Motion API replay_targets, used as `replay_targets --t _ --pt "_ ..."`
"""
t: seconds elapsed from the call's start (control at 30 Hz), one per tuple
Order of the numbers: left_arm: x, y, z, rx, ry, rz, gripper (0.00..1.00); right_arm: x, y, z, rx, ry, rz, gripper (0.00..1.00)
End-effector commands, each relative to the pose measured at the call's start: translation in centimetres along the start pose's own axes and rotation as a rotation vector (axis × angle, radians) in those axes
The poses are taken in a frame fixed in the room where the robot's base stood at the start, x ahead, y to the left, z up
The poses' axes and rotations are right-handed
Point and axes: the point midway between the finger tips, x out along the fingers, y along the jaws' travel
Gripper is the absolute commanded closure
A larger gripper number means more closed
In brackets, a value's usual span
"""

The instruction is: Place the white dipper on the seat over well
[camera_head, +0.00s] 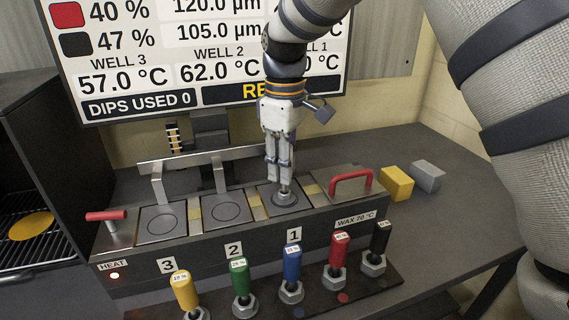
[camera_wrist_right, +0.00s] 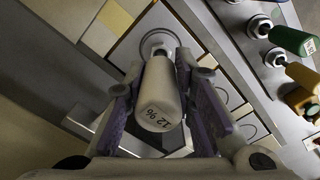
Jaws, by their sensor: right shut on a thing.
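My right gripper (camera_head: 279,170) points straight down over the well at the label 1 and is shut on the white dipper. In the right wrist view the white dipper (camera_wrist_right: 158,100) stands between the two finger pads, its 12 % label facing the camera. In the head view the fingers mostly hide its handle; its metal lower end (camera_head: 285,193) shows just below the fingertips. That end is at the round seat over well 1 (camera_head: 293,205). I cannot tell whether it touches the seat. My left gripper is not in view.
Seats over wells 2 (camera_head: 226,212) and 3 (camera_head: 162,224) are empty. A red-handled lid (camera_head: 350,183) is right of well 1. In front stand yellow (camera_head: 184,290), green (camera_head: 240,276), blue (camera_head: 292,264), red (camera_head: 338,250) and black (camera_head: 380,238) dippers. Yellow and grey blocks (camera_head: 397,182) sit behind right.

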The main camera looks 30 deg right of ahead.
Motion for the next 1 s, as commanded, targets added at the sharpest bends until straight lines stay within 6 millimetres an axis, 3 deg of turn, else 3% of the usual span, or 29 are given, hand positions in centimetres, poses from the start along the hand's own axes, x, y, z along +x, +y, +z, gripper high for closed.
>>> replay_targets --t 0.17,0.2,0.3,0.63,1.0 --pt "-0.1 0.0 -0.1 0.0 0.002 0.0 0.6 0.1 0.0 0.0 0.0 0.0 0.0 1.0" --pt "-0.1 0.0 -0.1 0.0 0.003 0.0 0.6 0.2 0.0 0.0 0.0 0.0 0.0 0.74" --pt "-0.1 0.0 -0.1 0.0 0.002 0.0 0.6 0.2 0.0 0.0 0.0 0.0 0.0 0.56" --pt "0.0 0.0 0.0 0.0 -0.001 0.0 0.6 -0.3 0.0 0.0 0.0 0.001 0.0 0.56" --pt "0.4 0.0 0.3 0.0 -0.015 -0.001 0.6 -9.3 0.1 -0.1 0.0 0.0 0.0 0.56"
